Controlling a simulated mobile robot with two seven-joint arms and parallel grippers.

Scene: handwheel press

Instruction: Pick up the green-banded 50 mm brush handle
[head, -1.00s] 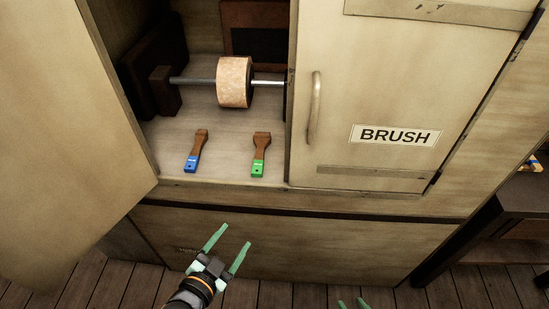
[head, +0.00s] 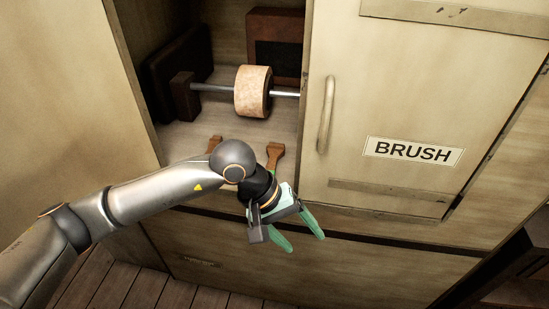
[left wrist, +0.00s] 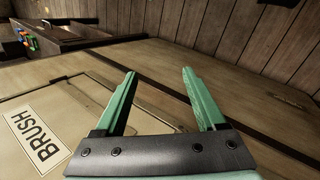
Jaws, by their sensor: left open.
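The green-banded brush handle (head: 275,153) lies on the cabinet shelf. In the head view its brown upper part shows, with a sliver of green, and my left wrist hides the rest. The blue-banded brush handle (head: 215,143) lies to its left, mostly hidden behind my left arm. My left gripper (head: 308,243) is open and empty in front of the cabinet, below and right of the green-banded handle, its fingers pointing down and right. Its two green fingers (left wrist: 160,95) stand apart in the left wrist view, with no handle between them. My right gripper is not in view.
A wooden roller (head: 253,92) on a metal rod spans the open compartment above the handles. The closed door (head: 430,70) with the BRUSH label (head: 414,151) and a vertical handle (head: 326,113) stands to the right. An open door panel (head: 70,90) is at left.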

